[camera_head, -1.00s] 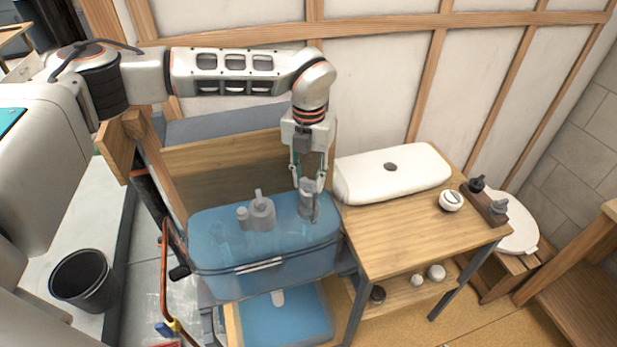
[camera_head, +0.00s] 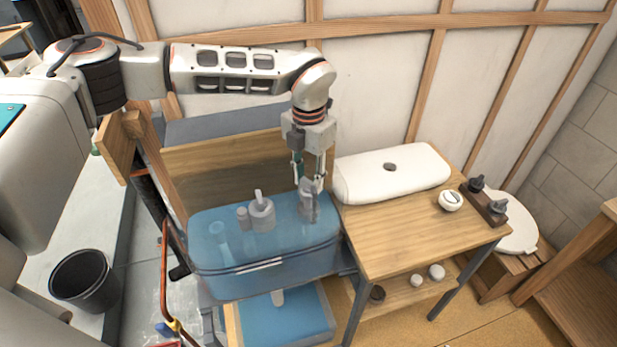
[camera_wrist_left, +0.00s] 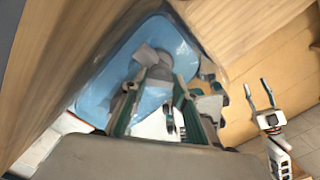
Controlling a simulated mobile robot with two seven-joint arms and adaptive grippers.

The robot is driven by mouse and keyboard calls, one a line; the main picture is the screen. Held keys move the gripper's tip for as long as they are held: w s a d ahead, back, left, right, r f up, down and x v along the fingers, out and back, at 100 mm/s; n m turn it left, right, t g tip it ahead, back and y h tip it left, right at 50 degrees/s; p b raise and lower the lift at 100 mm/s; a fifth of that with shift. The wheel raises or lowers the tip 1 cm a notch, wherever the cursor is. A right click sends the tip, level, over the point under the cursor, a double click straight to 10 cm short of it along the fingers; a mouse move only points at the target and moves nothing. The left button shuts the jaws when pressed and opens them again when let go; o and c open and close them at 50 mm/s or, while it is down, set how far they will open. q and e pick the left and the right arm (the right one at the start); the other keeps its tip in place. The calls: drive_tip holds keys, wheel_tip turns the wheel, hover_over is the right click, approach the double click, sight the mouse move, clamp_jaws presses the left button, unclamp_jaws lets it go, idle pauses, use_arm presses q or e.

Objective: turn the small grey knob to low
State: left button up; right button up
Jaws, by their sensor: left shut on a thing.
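The blue translucent tank (camera_head: 225,268) stands in the middle of the head view. A small grey knob (camera_head: 308,206) sits at its right end. My left gripper (camera_head: 310,184) points down from above and is shut on this knob; its fingertips partly hide it. The wrist view shows the knob (camera_wrist_left: 152,58) above the blue tank (camera_wrist_left: 115,65), beyond the left gripper's fingers (camera_wrist_left: 155,110). The knob's markings cannot be read. My right gripper (camera_wrist_left: 258,96) shows only in the wrist view, with its fingers apart and empty.
Another grey fitting (camera_head: 262,212) stands left of the knob on the tank. A wooden table (camera_head: 385,235) to the right bears a white lid (camera_head: 392,174), a white round piece (camera_head: 450,200) and a dark block (camera_head: 484,203) with two knobs. A wooden panel (camera_head: 220,165) stands behind the tank.

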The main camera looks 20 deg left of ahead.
sight(309, 181)
use_arm(q)
drive_tip(key=o, duration=1.1)
wheel_tip(309, 181, up, 12)
drive_tip(key=shift+r, duration=0.1)
